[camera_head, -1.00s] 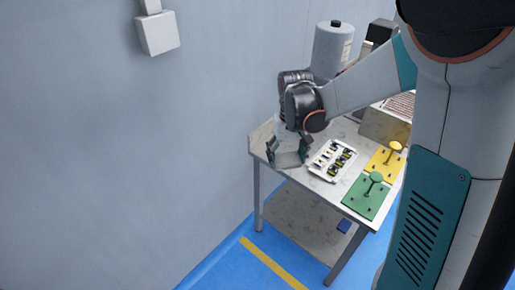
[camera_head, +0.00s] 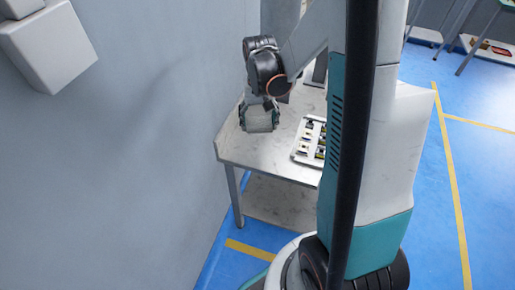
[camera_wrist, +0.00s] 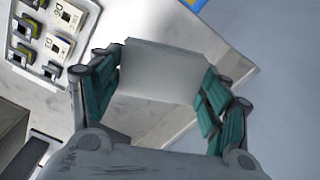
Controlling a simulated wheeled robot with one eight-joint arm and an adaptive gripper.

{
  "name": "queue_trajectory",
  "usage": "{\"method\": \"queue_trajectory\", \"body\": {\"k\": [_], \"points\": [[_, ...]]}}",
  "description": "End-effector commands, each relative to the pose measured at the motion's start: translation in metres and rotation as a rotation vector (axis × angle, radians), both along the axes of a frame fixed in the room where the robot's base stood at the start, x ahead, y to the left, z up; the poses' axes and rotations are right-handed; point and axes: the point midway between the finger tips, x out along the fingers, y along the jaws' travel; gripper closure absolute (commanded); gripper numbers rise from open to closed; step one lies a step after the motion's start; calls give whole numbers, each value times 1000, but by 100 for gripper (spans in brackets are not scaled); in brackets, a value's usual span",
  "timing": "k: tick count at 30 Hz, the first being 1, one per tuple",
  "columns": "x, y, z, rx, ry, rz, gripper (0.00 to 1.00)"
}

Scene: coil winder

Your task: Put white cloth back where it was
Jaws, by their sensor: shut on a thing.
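The white cloth (camera_wrist: 160,72) shows in the wrist view as a pale, flat-faced block between the two teal finger pads. My gripper (camera_wrist: 158,95) is shut on it. In the head view my gripper (camera_head: 259,119) is over the left part of the marble-topped table (camera_head: 243,148), pointing down, with the cloth low between its fingers. I cannot tell whether the cloth touches the table top.
A white tray (camera_head: 301,152) with several small parts lies on the table, right of my gripper. It also shows at the upper left of the wrist view (camera_wrist: 38,78). A plain wall stands left of the table. A white box (camera_head: 48,45) hangs on it.

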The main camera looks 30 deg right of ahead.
Motion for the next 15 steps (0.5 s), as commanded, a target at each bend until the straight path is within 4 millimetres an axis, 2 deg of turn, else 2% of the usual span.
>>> {"method": "queue_trajectory", "body": {"k": [1,7,12,15], "points": [[0,0,-17,0,0,0,52],[0,0,-63,0,0,1,52],[0,0,-85,0,0,1,52],[0,0,-89,0,0,1,52]]}}
